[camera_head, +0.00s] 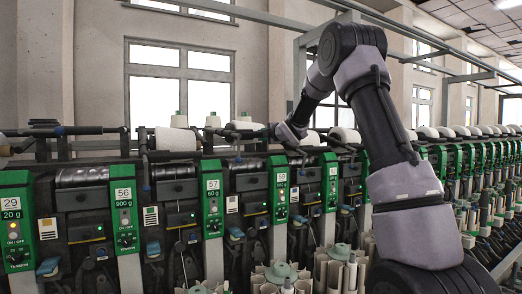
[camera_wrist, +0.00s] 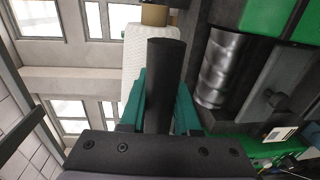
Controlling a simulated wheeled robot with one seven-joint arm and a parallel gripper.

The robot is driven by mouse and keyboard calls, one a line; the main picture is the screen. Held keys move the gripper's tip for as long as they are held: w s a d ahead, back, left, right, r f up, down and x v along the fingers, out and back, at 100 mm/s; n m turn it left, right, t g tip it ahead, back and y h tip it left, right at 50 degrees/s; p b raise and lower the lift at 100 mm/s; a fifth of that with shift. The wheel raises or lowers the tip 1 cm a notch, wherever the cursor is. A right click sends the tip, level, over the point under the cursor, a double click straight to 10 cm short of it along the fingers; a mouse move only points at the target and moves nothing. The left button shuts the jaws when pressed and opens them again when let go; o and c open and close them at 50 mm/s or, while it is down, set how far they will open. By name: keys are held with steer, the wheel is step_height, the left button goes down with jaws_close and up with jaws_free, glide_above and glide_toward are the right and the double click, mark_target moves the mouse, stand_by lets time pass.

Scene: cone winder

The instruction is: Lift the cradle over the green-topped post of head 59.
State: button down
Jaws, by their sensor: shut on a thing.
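My gripper (camera_wrist: 160,98) has its two teal fingers shut on a black round bar, which appears to be part of the cradle (camera_wrist: 166,60). The bar points away from the wrist, toward a white yarn package (camera_wrist: 135,48). In the head view my gripper (camera_head: 272,132) is at cradle height, above and behind the row of green-topped posts. It is small and dark there, so its fingers cannot be told apart. Two posts stand just below and right of it, a nearer one (camera_head: 281,192) and a farther one (camera_head: 331,182).
A ribbed metal drum (camera_wrist: 217,68) and green housing (camera_wrist: 290,18) lie right of the held bar. Posts marked 57 (camera_head: 212,198) and 56 (camera_head: 124,215) stand to the left. Tubes and cones (camera_head: 338,262) crowd the front. Open air lies above the machine.

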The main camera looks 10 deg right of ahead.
steer(key=shift+r, duration=0.15)
steer(key=c, duration=0.6)
jaws_free()
steer(key=v, duration=1.1)
steer(key=shift+r, duration=0.1)
stand_by(0.5)
